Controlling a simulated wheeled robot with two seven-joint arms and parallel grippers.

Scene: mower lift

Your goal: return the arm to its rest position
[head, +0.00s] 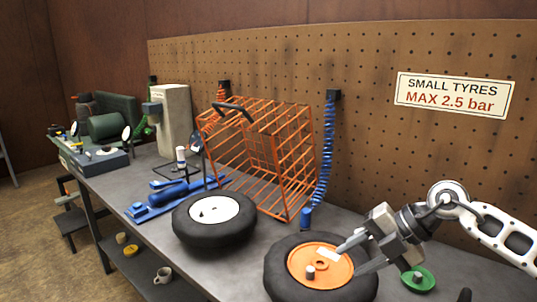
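My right gripper (357,256) comes in from the right, over the right edge of the wheel with the orange hub. Its two fingers are apart, with nothing visible between them. The orange-hub wheel (282,270) lies flat on the grey bench (241,273), with a white label (329,254) and a small cap-like piece (310,271) on the hub. I cannot tell whether the fingertips touch the wheel. My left gripper is not in view.
A white-hub wheel (214,230) lies to the left, before an orange wire cage (264,148). A blue coiled hose (327,150) hangs beside the cage. A green dish (419,280) sits below my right wrist. A pegboard (380,150) stands behind.

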